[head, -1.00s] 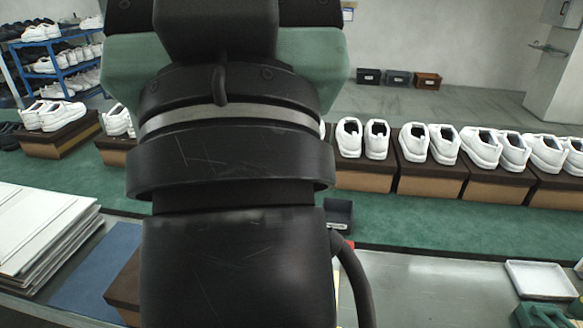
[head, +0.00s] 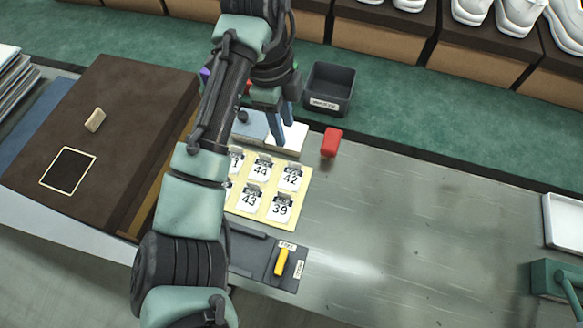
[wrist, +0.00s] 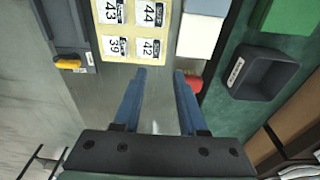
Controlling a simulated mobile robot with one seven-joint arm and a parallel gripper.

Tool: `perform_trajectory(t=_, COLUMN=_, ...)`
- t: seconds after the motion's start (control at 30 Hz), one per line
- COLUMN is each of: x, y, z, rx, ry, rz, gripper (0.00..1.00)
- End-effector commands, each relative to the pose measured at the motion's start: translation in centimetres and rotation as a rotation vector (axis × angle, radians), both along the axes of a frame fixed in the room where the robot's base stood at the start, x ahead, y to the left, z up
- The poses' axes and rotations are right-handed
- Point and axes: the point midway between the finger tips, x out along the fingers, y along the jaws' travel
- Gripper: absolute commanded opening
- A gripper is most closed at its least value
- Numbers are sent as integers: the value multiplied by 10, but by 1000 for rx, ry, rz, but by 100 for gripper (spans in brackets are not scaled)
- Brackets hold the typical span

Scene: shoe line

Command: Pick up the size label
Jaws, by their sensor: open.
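Several white size labels with dark tops lie in rows on a pale yellow sheet (head: 237,222) on the metal bench. My gripper (head: 282,130) is open and empty, above the bench near the sheet's far right corner. In the wrist view its blue fingers (wrist: 160,72) are spread just short of label 42 (wrist: 148,48) and label 39 (wrist: 116,46), touching no label.
A red block (head: 331,142) and a small black bin (head: 330,88) stand right of the gripper. A black fixture with a yellow lever (head: 281,262) sits in front.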

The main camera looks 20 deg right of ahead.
Motion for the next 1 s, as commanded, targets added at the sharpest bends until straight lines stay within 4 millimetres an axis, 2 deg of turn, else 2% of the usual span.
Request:
perform_trajectory(t=0.03, x=-2, y=-2, z=-15, rx=-1, ry=6, rz=-2, gripper=41)
perform_trajectory(t=0.1, x=-3, y=-4, z=-29, rx=-3, ry=5, rz=-1, gripper=41)
perform_trajectory(t=0.3, x=-5, y=-8, z=-61, rx=-4, ry=1, rz=0, gripper=41)
perform_trajectory(t=0.57, x=-5, y=-10, z=-73, rx=-2, ry=-2, rz=2, gripper=41)
perform_trajectory(t=0.83, x=-9, y=-16, z=-110, rx=0, ry=-1, rz=2, gripper=41)
perform_trajectory(t=1.0, x=-9, y=-17, z=-117, rx=-2, ry=-3, rz=2, gripper=41)
